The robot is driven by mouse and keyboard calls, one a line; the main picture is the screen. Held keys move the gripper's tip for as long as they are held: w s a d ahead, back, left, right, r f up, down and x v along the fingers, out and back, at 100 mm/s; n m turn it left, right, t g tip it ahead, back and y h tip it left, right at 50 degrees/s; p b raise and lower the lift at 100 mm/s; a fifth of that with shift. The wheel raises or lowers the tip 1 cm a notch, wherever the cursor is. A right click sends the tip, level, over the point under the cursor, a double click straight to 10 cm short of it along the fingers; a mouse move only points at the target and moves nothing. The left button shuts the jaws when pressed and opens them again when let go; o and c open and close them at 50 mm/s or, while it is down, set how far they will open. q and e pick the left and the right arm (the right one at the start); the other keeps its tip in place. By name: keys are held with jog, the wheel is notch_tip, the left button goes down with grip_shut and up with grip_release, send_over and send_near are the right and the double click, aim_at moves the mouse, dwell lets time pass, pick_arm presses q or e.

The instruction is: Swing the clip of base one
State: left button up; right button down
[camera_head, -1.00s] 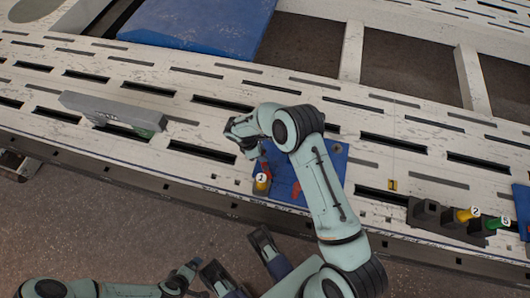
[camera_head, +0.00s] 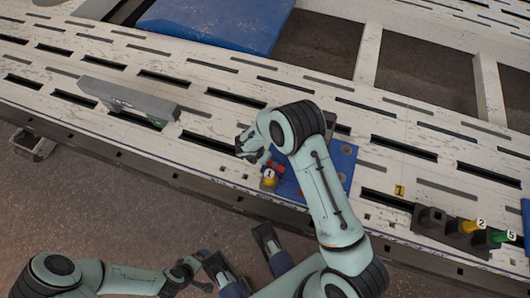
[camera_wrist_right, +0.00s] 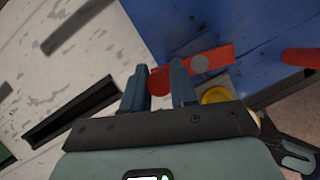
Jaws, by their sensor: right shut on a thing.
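Base one is a blue plate (camera_head: 345,165) on the pale slotted bench, with a yellow part labelled 1 (camera_head: 269,181) at its left edge. A red clip (camera_head: 277,167) lies beside that part. In the right wrist view the clip (camera_wrist_right: 212,62) has a grey round pivot, and its rounded end sits between the fingers of my right gripper (camera_wrist_right: 160,80). My right gripper (camera_head: 247,148) is shut on that end; its arm hides part of the plate. My left gripper (camera_head: 242,252) is open and empty in front of the bench, its fingers well apart.
A grey bar (camera_head: 128,101) stands on the bench at the left. A dark holder (camera_head: 430,219) at the right carries a yellow part labelled 2 (camera_head: 472,227) and a green part labelled 5 (camera_head: 503,236). A large blue panel (camera_head: 215,22) lies at the back.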

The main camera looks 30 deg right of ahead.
jog(key=shift+a+n, duration=0.15)
jog(key=shift+n, duration=0.25)
jog(key=c, duration=0.9)
grip_release()
pick_arm(q)
jog(key=shift+s, duration=0.1)
pick_arm(e)
jog(key=shift+r, duration=0.15)
pick_arm(q)
jog(key=s+d+r+g+p, duration=0.1)
jog(key=s+d+r+p, duration=0.1)
jog(key=s+r+p, duration=0.1)
jog(key=shift+s+d+r+g+h, duration=0.25)
jog(key=shift+s+r+g+h, duration=0.25)
jog(key=shift+s, duration=0.55)
pick_arm(e)
jog(key=v, duration=1.3)
jog(key=shift+s, duration=0.3)
